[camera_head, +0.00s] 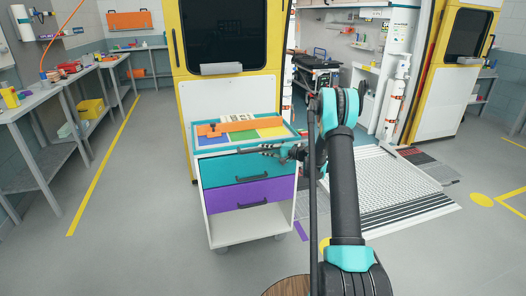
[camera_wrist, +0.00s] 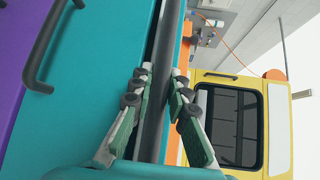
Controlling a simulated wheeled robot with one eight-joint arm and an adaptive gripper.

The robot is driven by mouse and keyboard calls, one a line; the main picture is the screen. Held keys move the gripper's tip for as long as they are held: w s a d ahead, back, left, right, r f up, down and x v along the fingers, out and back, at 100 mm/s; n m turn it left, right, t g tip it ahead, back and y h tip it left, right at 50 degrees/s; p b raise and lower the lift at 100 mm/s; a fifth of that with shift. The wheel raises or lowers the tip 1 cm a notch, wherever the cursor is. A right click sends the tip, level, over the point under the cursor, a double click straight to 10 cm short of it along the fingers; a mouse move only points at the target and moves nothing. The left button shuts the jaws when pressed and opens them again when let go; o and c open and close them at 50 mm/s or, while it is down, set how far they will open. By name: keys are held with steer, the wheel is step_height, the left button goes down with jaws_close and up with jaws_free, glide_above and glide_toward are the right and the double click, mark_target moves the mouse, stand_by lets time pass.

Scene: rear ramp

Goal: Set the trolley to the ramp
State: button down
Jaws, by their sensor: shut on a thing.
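The trolley (camera_head: 205,215) is a white cart with a teal drawer, a purple drawer and an open lower shelf. It stands in front of the left rear door, left of the ramp. The ramp (camera_head: 385,185) is a pale, studded slope coming down from the vehicle's open rear, with dark stripes at its foot. My gripper (camera_head: 270,151) is at the trolley's near upper edge. In the wrist view my gripper (camera_wrist: 160,78) has its fingers on both sides of the trolley's dark handle bar (camera_wrist: 169,25), shut on it. My arm hides part of the ramp.
The yellow vehicle's left door (camera_head: 205,95) is right behind the trolley. Workbenches (camera_head: 40,108) line the left wall. A purple mark (camera_head: 300,231) lies on the floor right of the trolley; a yellow disc (camera_head: 482,200) lies right of the ramp. The floor on the left is clear.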

steer(key=shift+w+d, duration=0.1)
steer(key=shift+d, duration=0.2)
steer(key=c, duration=1.6)
jaws_free()
steer(key=shift+d, duration=0.1)
steer(key=shift+o, duration=0.8)
steer(key=v, duration=1.2)
